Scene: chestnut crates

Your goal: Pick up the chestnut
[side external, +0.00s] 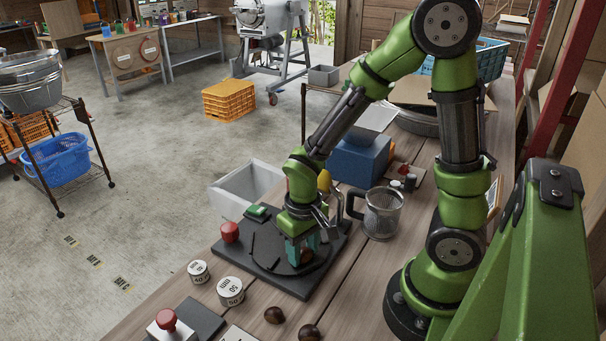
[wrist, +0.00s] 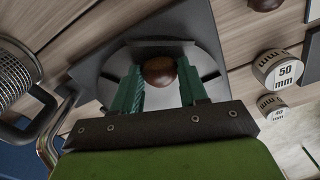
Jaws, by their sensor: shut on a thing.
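My gripper (side external: 303,246) points down over a dark plate (side external: 282,283) with a round grey disc on the wooden bench. In the wrist view, a brown chestnut (wrist: 159,71) sits between the green fingers of my gripper (wrist: 161,80), which are shut on it. In the side view the chestnut (side external: 307,256) shows partly behind the fingers, low over the disc. I cannot tell whether it touches the disc. Two other chestnuts lie on the bench near the front, one left (side external: 274,315) and one right (side external: 309,332).
A mesh cup (side external: 382,214), blue box (side external: 360,160) and white bin (side external: 238,189) are close behind.

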